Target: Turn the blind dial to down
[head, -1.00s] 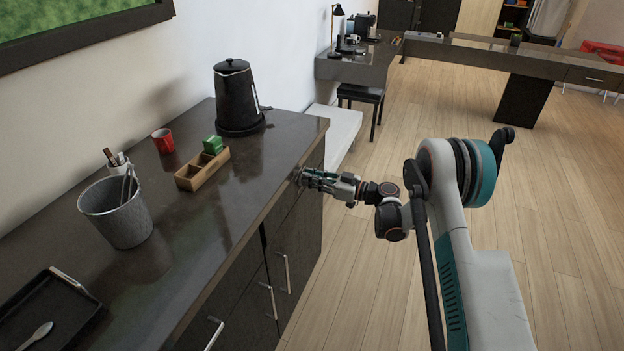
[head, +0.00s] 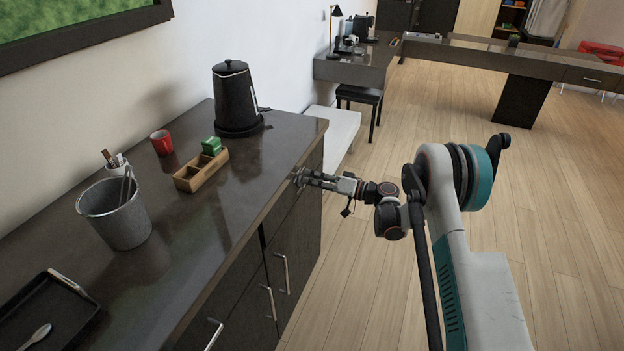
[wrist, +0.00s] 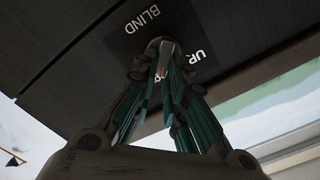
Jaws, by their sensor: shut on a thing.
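The blind dial (wrist: 154,46) is a small round knob on a dark plate at the end of the dark cabinet. In the wrist view the plate reads "BLIND" and, to the right, "UP"; the lettering appears turned over. Other lettering is partly hidden behind the fingers. My gripper (wrist: 163,60) is shut on the dial, with its teal-sided fingers meeting around it. A small pale and reddish mark shows between the fingertips; I cannot tell which setting the dial points to. In the head view my gripper (head: 302,179) reaches the cabinet front just under the countertop edge.
The countertop (head: 190,245) holds a black kettle (head: 236,98), a wooden box (head: 201,171), a red cup (head: 162,142), a grey bin (head: 125,225) and a black tray (head: 45,310). Handles stick out from the cabinet front below. The floor (head: 345,290) on the right is clear.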

